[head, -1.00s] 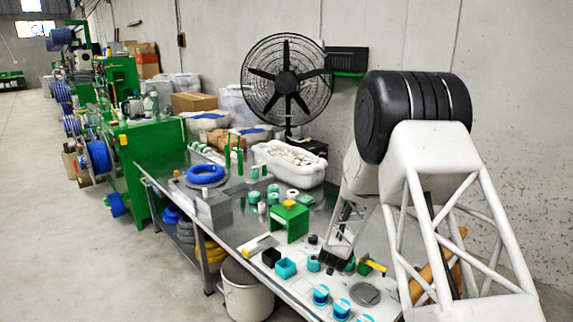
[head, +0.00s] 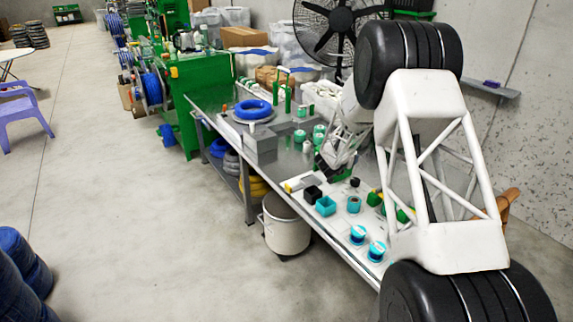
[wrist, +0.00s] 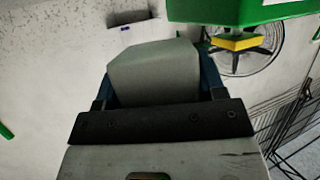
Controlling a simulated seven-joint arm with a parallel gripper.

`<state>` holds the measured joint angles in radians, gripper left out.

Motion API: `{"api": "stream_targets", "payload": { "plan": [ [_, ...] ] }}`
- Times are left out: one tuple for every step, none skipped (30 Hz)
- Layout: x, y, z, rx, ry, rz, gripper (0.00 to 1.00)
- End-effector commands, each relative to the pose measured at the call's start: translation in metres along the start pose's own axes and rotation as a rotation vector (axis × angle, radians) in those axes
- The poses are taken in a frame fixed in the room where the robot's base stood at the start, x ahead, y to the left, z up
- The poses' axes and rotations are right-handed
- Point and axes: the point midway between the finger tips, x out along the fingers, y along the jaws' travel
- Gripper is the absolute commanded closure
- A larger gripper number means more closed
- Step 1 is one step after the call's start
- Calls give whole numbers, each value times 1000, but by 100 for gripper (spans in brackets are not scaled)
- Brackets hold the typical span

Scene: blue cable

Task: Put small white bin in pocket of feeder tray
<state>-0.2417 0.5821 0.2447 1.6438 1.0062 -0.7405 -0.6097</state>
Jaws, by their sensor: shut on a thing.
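My gripper (wrist: 157,88) is shut on a pale grey-white, blunt-ended piece (wrist: 155,72), which appears to be the small white bin, and fills the gap between the fingers in the wrist view. In the head view my gripper (head: 325,172) is small and dark above the bench, and what it holds cannot be made out there. A green stand (wrist: 240,10) with a yellow piece under its edge is close ahead at the top of the wrist view. I cannot clearly pick out the feeder tray or its pocket; a pale board (head: 335,225) lies on the bench.
A teal open box (head: 326,206), a black box (head: 313,193) and teal spools (head: 376,251) stand near the bench's front edge. A grey block (head: 262,146) and blue coil (head: 254,109) are farther left. A white bucket (head: 286,228) stands on the floor below.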

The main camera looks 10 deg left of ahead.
Motion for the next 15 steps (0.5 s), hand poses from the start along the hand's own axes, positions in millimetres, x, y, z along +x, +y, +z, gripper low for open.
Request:
{"api": "stream_targets", "payload": {
  "plan": [
    [1,-12,-2,4,-1,2,60],
    [1,-19,-3,5,-2,4,60],
    [0,-27,-3,6,-4,7,60],
    [0,-33,-3,7,-4,8,60],
    [1,-39,-4,8,-4,10,60],
    [1,-47,-4,9,-4,13,60],
    [1,-53,-4,11,-5,14,60],
    [1,-60,-4,11,-4,16,60],
    [0,-68,-5,13,-5,17,60],
    [0,-74,-5,14,-6,19,60],
    [0,-79,-4,14,-7,21,60],
    [0,-87,-4,15,-9,23,60],
    [-1,-94,-4,17,-9,23,60],
    [-2,-100,-4,18,-10,24,60],
    [-2,-108,-4,18,-12,26,60]
  ]
}}
